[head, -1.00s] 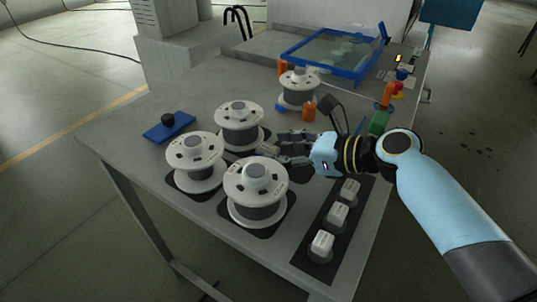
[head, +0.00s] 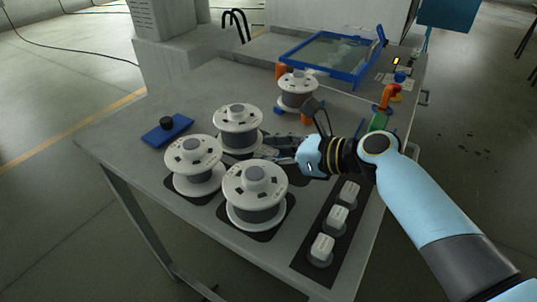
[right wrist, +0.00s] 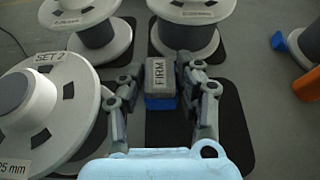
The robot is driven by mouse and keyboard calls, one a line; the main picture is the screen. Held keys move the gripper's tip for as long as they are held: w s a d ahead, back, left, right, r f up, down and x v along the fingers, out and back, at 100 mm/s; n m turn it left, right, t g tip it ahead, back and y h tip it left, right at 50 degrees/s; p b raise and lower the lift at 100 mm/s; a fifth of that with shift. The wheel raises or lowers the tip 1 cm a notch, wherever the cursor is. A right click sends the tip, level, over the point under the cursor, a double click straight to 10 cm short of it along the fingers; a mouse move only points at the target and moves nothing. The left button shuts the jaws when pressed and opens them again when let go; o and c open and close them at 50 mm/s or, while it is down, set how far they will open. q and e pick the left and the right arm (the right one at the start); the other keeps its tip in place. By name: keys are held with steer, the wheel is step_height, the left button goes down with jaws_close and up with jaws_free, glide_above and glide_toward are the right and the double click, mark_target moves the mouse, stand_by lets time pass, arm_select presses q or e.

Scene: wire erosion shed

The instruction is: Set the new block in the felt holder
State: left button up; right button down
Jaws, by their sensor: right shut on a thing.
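My right gripper (head: 268,150) reaches in from the right, low among the wire spools. In the right wrist view its fingers (right wrist: 161,95) are shut on a grey block (right wrist: 159,72) labelled FIRM, which has a blue lower part (right wrist: 160,103). The block is over a dark mat (right wrist: 236,125) with no spool on it; whether it touches the mat is unclear. In the head view the block is hidden by the fingers and spools. I cannot tell for sure which fixture is the felt holder. My left gripper is not in view.
Spools stand close by: front (head: 255,190), left (head: 193,160) and rear (head: 238,125), with another (head: 297,88) farther back. Three white labelled blocks (head: 336,216) stand on a dark strip at right. A blue plate (head: 167,133) with a black knob lies at left.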

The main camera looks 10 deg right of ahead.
mark_target(275, 154)
steer(key=shift+r, duration=0.5)
steer(key=r, duration=0.3)
steer(key=shift+s+d+r+p, duration=0.3)
steer(key=shift+s+d+p, duration=0.05)
steer(key=shift+p, duration=0.05)
steer(key=s+d+r+n+g+y+b, duration=0.1)
steer(key=s+d+r+b, duration=0.6)
steer(key=b, duration=0.6)
steer(key=shift+s+d+n+y, duration=0.3)
steer(key=shift+s+d+n, duration=0.1)
steer(key=shift+s+d, duration=0.2)
